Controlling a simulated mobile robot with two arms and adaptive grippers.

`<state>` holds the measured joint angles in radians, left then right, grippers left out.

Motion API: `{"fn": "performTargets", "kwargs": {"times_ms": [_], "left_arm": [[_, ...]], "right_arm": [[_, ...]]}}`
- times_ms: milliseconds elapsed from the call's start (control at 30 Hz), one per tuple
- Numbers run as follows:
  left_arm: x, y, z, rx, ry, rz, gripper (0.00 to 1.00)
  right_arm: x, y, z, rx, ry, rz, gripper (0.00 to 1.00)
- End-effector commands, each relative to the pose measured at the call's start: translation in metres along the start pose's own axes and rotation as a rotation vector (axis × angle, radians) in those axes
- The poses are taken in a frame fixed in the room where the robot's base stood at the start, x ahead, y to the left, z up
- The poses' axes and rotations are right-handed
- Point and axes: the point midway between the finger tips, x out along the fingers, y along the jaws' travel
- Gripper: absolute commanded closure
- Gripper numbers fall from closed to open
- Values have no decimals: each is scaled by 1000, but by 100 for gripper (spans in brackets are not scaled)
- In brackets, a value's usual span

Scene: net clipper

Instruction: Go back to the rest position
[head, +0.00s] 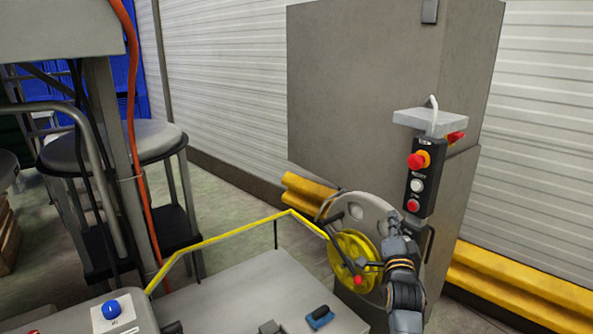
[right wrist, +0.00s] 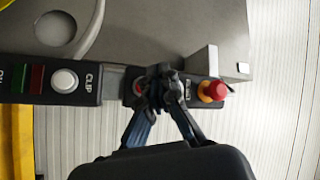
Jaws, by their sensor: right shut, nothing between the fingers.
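My right gripper (head: 396,228) is in the lower right of the head view, at the end of my dark arm. Its fingers are shut and hold nothing. It appears just left of and below the lower end of a dark control box (head: 426,178). In the right wrist view the closed fingertips (right wrist: 165,85) lie over the middle of a control panel (right wrist: 115,85), partly hiding a red button. I cannot tell whether they touch it. My left gripper is not in view.
A yellow wheel (head: 352,262) on a grey disc stands beside my right gripper. A yellow rail (head: 225,232) borders the grey machine top (head: 235,290). A tall grey cabinet (head: 370,90) stands behind. A red-and-yellow knob (right wrist: 212,91) is right of the fingertips.

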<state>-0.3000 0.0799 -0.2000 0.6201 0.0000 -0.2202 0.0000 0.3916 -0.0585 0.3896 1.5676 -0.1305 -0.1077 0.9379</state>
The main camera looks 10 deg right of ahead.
Motion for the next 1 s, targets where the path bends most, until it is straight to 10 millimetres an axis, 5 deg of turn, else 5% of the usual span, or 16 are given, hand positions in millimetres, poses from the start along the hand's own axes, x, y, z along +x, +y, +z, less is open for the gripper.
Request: {"fn": "performTargets", "kwargs": {"times_ms": [167, 267, 467, 700, 1000], "left_arm": [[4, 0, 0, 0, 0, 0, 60], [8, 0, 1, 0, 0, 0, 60], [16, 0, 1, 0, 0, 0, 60], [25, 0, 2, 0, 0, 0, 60], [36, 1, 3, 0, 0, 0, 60]], "right_arm": [[-10, 28, 33, -53, -67, 39, 100], [-30, 67, 78, -132, -165, 89, 100], [-100, 163, 175, -334, -414, 194, 100], [-222, 274, 260, -560, -722, 287, 100], [-413, 395, 307, -814, -1119, 353, 100]]}}
